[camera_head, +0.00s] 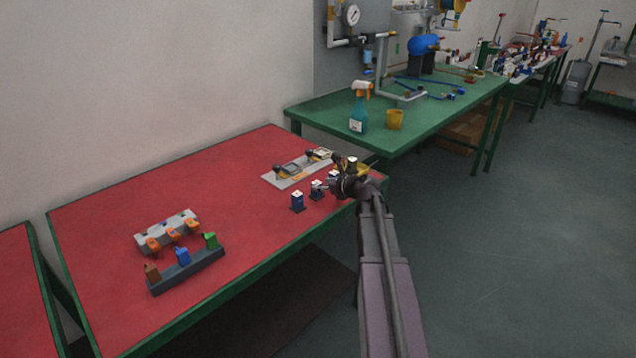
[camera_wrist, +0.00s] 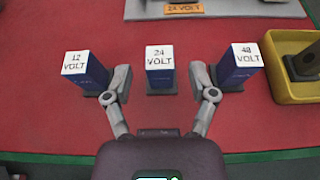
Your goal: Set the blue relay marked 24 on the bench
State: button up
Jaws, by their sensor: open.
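The blue relay marked 24 VOLT (camera_wrist: 160,68) stands upright in a dark base on the red bench (camera_wrist: 40,120). It is the middle of three relays, with a white labelled top. My gripper (camera_wrist: 160,82) is open and empty, with one finger to the left and one to the right of this relay. The relay marked 12 VOLT (camera_wrist: 85,68) is on the left and the relay marked 48 VOLT (camera_wrist: 236,65) on the right. In the head view my gripper (camera_head: 328,187) partly covers the row.
The fingers are close to both outer relays. A yellow bin (camera_wrist: 278,90) stands right of the 48 relay. A grey panel with an orange 24 VOLT plate (camera_wrist: 184,9) lies behind. Farther left are a dark rack (camera_head: 190,271) and grey block (camera_head: 162,231); red bench between is clear.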

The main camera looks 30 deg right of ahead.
jog(key=p+v, duration=0.3)
jog(key=v, duration=0.6)
jog(key=shift+s, duration=0.1)
dwell(0.7)
